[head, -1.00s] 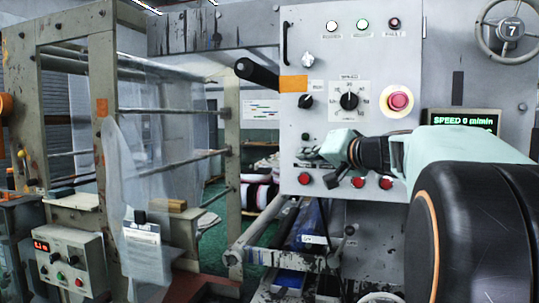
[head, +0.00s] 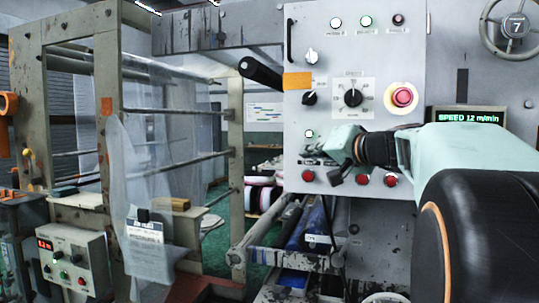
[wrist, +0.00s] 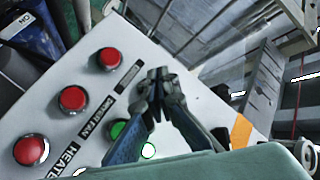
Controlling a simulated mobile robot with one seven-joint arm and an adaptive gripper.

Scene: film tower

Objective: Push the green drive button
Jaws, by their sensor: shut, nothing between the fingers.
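My gripper (wrist: 158,74) is shut and empty. In the wrist view its fingertips are at the panel (wrist: 165,55), over the spot above the end red button (wrist: 108,58) and its label. A green drive button is not visible there; the fingertips hide that spot. In the head view my gripper (head: 309,156) reaches left across the grey control panel (head: 385,45), just above the leftmost red button (head: 308,176). A small lamp (head: 309,133) above the fingertips glows pale green. Whether the fingers touch the panel I cannot tell.
Another green button (wrist: 118,129) sits close beside my fingers, with a bright lamp (wrist: 148,150) near it. More red buttons (head: 390,180), a red stop knob (head: 402,97) and a dial (head: 352,93) share the panel. The display (head: 467,117) reads SPEED 12 m/min.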

